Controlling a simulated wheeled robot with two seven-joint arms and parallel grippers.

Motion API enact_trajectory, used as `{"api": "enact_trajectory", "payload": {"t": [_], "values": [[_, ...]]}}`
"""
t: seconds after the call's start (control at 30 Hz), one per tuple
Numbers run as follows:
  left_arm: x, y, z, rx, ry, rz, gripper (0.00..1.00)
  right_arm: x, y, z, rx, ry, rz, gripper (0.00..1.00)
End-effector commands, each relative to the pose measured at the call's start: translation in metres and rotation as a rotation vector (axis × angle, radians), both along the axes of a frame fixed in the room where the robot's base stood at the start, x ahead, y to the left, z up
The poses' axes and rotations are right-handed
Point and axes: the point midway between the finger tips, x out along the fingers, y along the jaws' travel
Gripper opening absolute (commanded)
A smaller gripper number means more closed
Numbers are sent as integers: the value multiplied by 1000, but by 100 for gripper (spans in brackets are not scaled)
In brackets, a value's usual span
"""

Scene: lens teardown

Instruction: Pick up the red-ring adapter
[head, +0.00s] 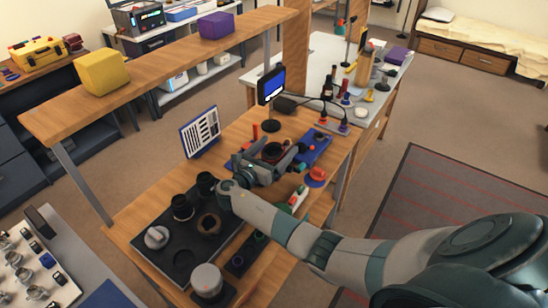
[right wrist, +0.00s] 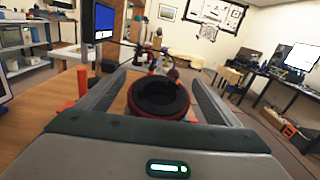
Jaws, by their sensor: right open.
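The red-ring adapter (head: 271,152) is a short black cylinder with a red ring, on the wooden workbench (head: 240,135). In the right wrist view the adapter (right wrist: 158,97) stands between my two fingers, with a dark open top and red showing at its lower edge. My right gripper (head: 269,160) is open around it, one finger on each side; it also shows in the right wrist view (right wrist: 158,82). A gap shows beside each finger in the wrist view. The gripper partly hides the adapter's base in the head view. My left gripper is in neither view.
A small screen on a stand (head: 271,86) rises behind the adapter. A blue tray (head: 322,143) and a red-topped piece (head: 316,174) lie to the right. A black mat (head: 177,251) with several lens parts lies front left. A raised shelf (head: 165,62) spans the back.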

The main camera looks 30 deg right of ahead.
Motion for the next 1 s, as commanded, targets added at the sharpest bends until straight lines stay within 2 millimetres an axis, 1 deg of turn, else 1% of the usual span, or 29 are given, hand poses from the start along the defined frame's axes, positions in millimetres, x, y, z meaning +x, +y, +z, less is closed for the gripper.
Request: {"api": "enact_trajectory", "payload": {"t": [0.03, 0.1, 0.2, 0.7, 0.73, 0.77, 0.8, 0.87, 0.9, 0.93, 0.97, 1.0], "values": [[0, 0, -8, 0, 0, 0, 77, 2, -7, -3, -2, -2, -1, 86], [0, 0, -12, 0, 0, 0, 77, 6, -15, -3, -1, -2, 0, 86], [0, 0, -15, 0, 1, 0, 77, 9, -21, -2, 0, -1, 0, 86], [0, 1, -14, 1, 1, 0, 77, 9, -23, 0, 0, 1, 1, 86], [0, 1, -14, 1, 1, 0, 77, 9, -23, 0, 0, 1, 1, 83], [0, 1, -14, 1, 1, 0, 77, 9, -23, 0, 0, 1, 1, 76], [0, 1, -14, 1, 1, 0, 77, 9, -23, 0, 0, 1, 1, 66], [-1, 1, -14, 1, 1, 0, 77, 9, -23, 0, 0, 1, 1, 52], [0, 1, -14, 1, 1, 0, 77, 9, -23, 0, 0, 1, 1, 42], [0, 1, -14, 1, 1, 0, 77, 9, -23, 0, 0, 1, 1, 39], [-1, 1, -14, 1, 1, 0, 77, 9, -23, 0, 0, 1, 1, 39], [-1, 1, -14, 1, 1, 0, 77, 9, -23, 0, 0, 0, 1, 35]]}}
